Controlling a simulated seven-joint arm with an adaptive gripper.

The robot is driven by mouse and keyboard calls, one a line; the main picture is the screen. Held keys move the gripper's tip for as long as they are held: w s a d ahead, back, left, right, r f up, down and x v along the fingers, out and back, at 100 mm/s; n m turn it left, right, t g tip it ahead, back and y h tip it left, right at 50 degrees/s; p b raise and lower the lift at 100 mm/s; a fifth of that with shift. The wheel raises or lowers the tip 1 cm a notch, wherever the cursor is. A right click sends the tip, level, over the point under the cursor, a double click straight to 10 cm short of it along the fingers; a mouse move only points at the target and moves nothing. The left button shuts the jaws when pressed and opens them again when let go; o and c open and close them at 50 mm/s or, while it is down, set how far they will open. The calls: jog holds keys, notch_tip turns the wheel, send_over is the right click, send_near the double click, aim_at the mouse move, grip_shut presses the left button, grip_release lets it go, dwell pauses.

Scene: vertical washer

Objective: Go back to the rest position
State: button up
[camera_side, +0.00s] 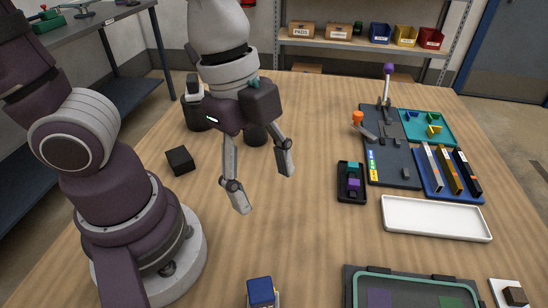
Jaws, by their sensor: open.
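My gripper (265,190) hangs above the middle of the wooden table (310,240). Its two fingers point down and are spread apart. Nothing shows between them, so it is open and empty. A black cube (180,161) lies on the table to the left of my gripper. A small black tray (352,182) with teal, purple and dark blocks lies to the right, apart from the fingers. No marker for a rest position shows in this view.
A dark board with a purple-knobbed lever (388,85) stands back right. Beside it are a teal tray (443,142), a blue rack (470,196) and a white tray (440,230). A blue block (261,291) and a green-rimmed tray (412,274) are at the front. The table's middle is clear.

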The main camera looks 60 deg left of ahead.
jog(key=w+a+r+n+t+y, duration=0.2)
jog(key=a+n+t, duration=0.2)
jog(key=a+n, duration=0.7)
jog(key=n, duration=0.5)
jog(key=shift+w+a+r, duration=0.2)
jog(key=shift+a+r, duration=0.1)
jog(key=shift+r, duration=0.1)
